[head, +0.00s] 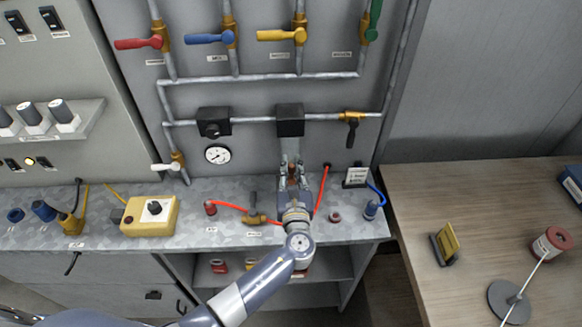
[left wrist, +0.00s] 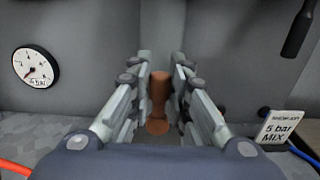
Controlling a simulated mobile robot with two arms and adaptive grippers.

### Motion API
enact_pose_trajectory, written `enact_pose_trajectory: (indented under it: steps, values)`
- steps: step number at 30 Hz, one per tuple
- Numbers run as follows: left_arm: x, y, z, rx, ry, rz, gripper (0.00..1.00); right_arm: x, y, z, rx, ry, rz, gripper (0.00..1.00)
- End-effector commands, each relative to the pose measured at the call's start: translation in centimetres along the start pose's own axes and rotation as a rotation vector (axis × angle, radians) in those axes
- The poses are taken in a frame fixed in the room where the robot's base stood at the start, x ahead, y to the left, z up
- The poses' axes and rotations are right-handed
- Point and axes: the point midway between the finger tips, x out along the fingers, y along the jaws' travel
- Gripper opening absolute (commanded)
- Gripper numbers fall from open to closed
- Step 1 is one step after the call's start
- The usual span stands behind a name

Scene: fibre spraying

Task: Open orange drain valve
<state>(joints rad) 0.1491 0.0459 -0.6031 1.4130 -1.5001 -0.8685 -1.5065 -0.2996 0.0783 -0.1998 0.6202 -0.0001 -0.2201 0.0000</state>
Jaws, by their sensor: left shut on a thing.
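The orange drain valve handle (left wrist: 158,102) stands upright between my left gripper's fingers in the left wrist view. In the head view only a small orange-brown part of it (head: 294,180) shows between the fingers. My left gripper (head: 291,168) reaches away from me over the metal bench, just below a black block (head: 290,121) on the horizontal pipe. The gripper is shut on the orange handle, with a finger on each side. The fingers hide much of the handle in the head view. My right gripper is not in view.
Red, blue, yellow and green valve levers (head: 205,38) line the upper pipes. A gauge (head: 218,154) and a black-handled valve (head: 352,130) flank the gripper. A red hose (head: 322,188) and a small sign (head: 355,177) are close by. A wooden table (head: 440,200) stands right.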

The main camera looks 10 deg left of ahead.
Motion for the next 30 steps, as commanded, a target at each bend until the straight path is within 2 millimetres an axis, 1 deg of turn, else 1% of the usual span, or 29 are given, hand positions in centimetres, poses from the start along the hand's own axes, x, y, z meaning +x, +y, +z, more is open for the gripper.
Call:
enact_pose_trajectory:
  steps: [4,5,6,7,17,20,23,30]
  values:
    - [-0.1,0.0,-0.2,0.005,0.004,-0.002,0.0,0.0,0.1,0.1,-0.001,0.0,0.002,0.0]
    - [-0.1,0.0,-0.2,0.005,0.004,-0.002,0.24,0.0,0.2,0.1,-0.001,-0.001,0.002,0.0]
    - [-0.1,0.0,-0.2,0.005,0.003,-0.002,0.33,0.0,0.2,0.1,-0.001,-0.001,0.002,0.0]
    - [-0.1,0.0,-0.2,0.005,0.003,-0.002,0.38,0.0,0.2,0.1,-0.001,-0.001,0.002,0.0]
    - [-0.1,0.0,-0.1,0.001,0.001,-0.001,0.38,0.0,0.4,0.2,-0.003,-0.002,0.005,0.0]
    - [-0.7,0.0,-0.1,0.002,0.002,-0.001,0.38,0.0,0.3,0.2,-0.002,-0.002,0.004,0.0]
    - [-2.2,0.0,-0.2,0.001,0.004,-0.002,0.38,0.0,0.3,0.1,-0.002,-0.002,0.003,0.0]
    - [-7.4,0.0,-0.2,0.001,0.005,-0.002,0.38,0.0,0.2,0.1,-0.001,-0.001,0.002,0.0]
